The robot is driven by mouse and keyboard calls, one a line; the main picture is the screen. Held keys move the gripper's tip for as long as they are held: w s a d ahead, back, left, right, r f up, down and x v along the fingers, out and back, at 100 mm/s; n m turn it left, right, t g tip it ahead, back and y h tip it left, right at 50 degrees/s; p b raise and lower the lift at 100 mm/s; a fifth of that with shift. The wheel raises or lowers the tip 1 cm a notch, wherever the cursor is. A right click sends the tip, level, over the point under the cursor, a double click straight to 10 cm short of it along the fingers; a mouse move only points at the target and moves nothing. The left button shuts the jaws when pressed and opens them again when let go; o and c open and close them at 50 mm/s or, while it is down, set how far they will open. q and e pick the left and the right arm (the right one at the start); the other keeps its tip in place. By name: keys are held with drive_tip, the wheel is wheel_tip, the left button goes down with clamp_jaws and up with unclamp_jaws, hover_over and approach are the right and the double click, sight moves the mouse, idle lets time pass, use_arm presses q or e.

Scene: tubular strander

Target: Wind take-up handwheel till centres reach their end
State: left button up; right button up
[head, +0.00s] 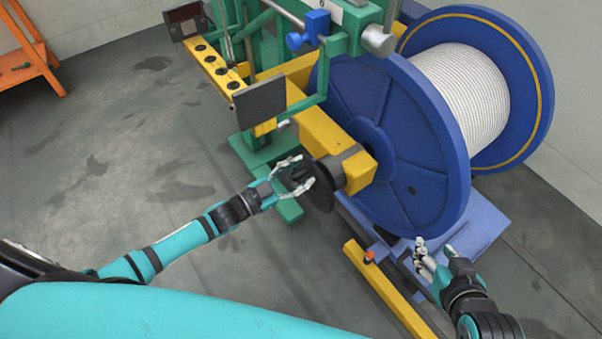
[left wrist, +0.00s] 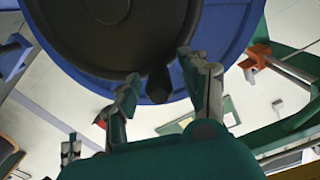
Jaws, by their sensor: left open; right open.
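The take-up handwheel (head: 322,196) is a dark disc at the end of the yellow beam, seen nearly edge-on in the head view. In the left wrist view the handwheel (left wrist: 105,35) fills the top, with a dark stub handle (left wrist: 158,84) at its lower rim. My left gripper (head: 304,171) is open, its fingers on either side of the handle; I cannot tell whether they touch it. The large blue reel (head: 395,150) with white strand (head: 462,95) stands behind. The centres are hidden. My right gripper (head: 434,247) is open and empty, low in front of the reel.
A yellow panel (head: 215,68) with black buttons and a grey box (head: 259,104) stand above my left gripper. A yellow floor rail (head: 385,290) lies between my arms. An orange rack (head: 30,55) is at the far left. The grey floor at left is clear.

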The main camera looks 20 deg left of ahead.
use_arm(q)
drive_tip(key=shift+w+d, duration=0.2)
drive_tip(key=shift+w, duration=0.05)
clamp_jaws()
idle(0.3)
